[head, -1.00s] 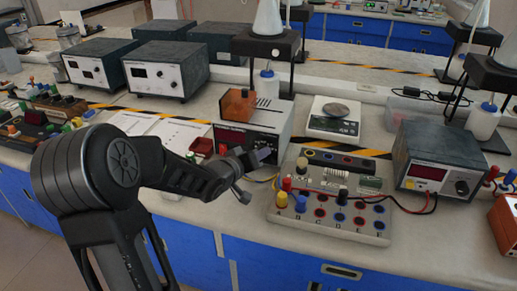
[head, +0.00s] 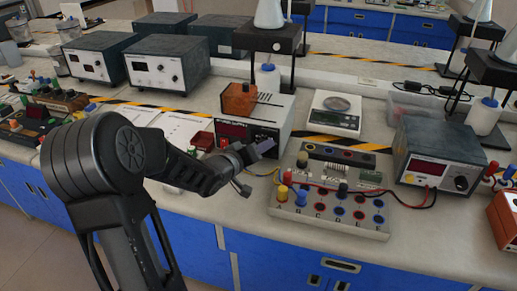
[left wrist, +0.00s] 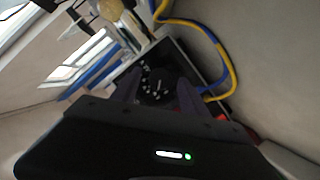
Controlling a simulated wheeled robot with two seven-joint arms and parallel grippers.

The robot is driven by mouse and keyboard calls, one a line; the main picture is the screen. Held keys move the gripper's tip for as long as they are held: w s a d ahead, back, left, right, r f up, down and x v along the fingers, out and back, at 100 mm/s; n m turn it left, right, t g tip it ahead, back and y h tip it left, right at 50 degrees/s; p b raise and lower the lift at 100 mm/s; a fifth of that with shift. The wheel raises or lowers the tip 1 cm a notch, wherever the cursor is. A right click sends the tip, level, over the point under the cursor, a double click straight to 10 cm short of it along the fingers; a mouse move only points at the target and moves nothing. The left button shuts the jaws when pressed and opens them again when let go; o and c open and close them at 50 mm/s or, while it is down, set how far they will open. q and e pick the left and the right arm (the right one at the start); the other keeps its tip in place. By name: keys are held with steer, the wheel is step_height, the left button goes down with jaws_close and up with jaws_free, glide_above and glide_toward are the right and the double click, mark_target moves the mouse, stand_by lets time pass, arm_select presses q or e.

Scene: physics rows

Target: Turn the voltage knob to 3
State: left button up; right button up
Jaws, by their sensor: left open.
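The voltage knob (left wrist: 154,86) is a black dial with a ring of white marks, seen in the left wrist view on a dark front panel. I cannot read its setting. The panel appears to belong to the white-topped power supply (head: 274,108) with a dark red display, in the middle of the head view. My left gripper (head: 262,150) is in front of the right part of that panel and hides the knob there. In the left wrist view its two fingers (left wrist: 157,96) are open, one on each side of the knob. Contact cannot be told. My right gripper is not in view.
A circuit board (head: 330,222) with several sockets and plugs stands right of the gripper. Blue and yellow cables (left wrist: 225,62) run close beside the panel. An orange block (head: 239,99) sits on the supply. A second power supply (head: 440,160) and a scale (head: 335,113) are to the right.

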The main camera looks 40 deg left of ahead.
arm_select(q)
steer(key=v, duration=0.7)
steer(key=shift+s+p, duration=0.35)
steer(key=shift+r, duration=0.2)
